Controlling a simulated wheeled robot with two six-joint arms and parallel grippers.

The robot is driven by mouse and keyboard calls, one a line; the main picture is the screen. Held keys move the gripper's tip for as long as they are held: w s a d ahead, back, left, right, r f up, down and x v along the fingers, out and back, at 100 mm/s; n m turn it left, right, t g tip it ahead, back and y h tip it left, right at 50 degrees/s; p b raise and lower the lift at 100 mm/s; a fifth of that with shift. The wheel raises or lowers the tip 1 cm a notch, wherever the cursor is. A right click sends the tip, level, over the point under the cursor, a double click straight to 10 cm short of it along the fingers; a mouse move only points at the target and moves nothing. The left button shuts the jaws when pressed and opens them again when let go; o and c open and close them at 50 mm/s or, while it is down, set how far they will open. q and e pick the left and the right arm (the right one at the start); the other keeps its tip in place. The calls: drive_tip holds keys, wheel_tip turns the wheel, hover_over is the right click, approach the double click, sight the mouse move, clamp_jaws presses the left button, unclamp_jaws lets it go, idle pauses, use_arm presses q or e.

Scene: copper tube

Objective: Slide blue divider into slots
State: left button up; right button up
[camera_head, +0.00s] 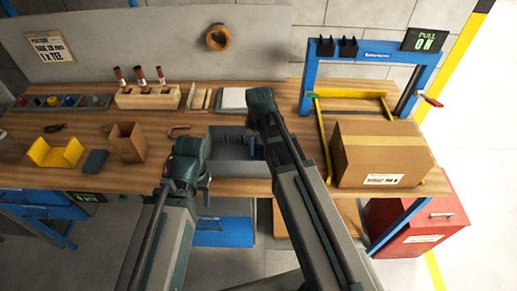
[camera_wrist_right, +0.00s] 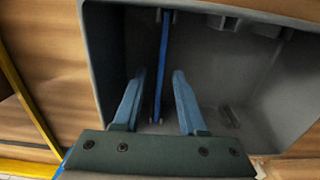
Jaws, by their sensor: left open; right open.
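The blue divider (camera_wrist_right: 164,45) shows edge-on in the right wrist view as a thin upright strip inside the grey bin (camera_wrist_right: 93,45). It stands towards the left part of the bin. Slot-like ribs show along the bin's walls. My right gripper (camera_wrist_right: 158,76) is open, with one finger on each side of the divider and a gap to each. In the head view, the bin (camera_head: 235,168) sits at the table's front edge. My right arm hides part of it and the divider cannot be made out there. My left gripper (camera_head: 206,180) is by the bin's left side, its fingers mostly hidden.
A cardboard box (camera_head: 378,158) stands right of the bin, before a blue frame (camera_head: 311,82). A wooden rack (camera_head: 148,97) stands behind.

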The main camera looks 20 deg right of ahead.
drive_tip(key=shift+r, duration=0.1)
wheel_tip(320, 180, up, 14)
drive_tip(key=p, duration=1.3)
drive_tip(key=shift+f+p, duration=0.2)
drive_tip(key=shift+p, duration=0.2)
drive_tip(key=s+a+f+n+b, duration=0.3)
drive_tip(key=s+a+f+b, duration=0.2)
drive_tip(key=s, duration=0.2)
drive_tip(key=s+a+f+n+h+b, duration=0.1)
drive_tip(key=s+a+f+n+b, duration=0.3)
drive_tip(key=s, duration=0.3)
drive_tip(key=shift+s+a+f+b, duration=0.15)
drive_tip(key=shift+a+f+b, duration=0.45)
drive_tip(key=shift+a+b, duration=0.15)
drive_tip(key=shift+a, duration=0.1)
